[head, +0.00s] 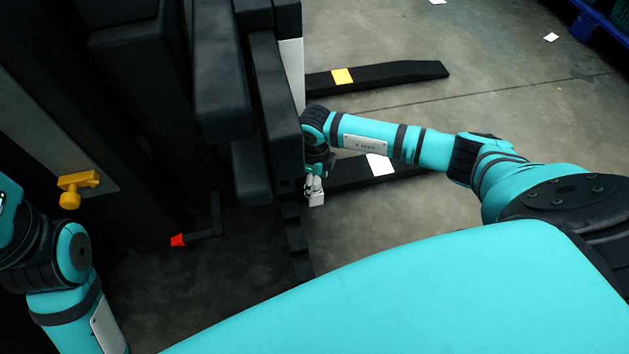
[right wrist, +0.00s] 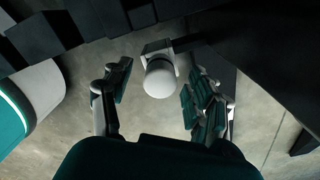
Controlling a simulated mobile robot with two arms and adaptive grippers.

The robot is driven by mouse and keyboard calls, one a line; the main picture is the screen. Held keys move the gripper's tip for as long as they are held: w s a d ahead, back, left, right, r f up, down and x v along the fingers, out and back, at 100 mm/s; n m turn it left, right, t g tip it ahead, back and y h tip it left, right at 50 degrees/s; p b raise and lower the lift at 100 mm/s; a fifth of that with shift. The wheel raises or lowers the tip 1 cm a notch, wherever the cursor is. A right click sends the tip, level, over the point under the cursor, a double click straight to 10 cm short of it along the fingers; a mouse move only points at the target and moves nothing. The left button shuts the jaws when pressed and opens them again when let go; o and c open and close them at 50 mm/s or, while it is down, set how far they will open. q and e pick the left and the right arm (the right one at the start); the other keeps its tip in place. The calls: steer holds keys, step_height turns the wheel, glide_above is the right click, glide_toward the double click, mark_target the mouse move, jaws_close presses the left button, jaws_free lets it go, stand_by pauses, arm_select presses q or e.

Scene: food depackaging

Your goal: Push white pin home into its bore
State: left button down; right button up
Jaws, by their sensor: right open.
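The white pin (right wrist: 160,80) shows in the right wrist view as a rounded white knob in front of a pale square bracket (right wrist: 157,47). My right gripper (right wrist: 156,92) is open, with one finger on either side of the knob and a visible gap to each. In the head view my right gripper (head: 314,183) is small, beside the black machine, with a white piece (head: 317,199) at its tip. The bore is hidden, and I cannot tell how deep the pin sits. My left gripper is out of view.
A black forklift-like machine (head: 222,80) fills the left of the head view, with a yellow handle (head: 77,184) and a red-tipped lever (head: 178,240). Two black forks (head: 400,77) lie low over the concrete floor (head: 480,70). A blue pallet (head: 600,18) stands far right.

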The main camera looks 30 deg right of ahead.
step_height(320, 180, up, 11)
stand_by(0.3)
stand_by(0.5)
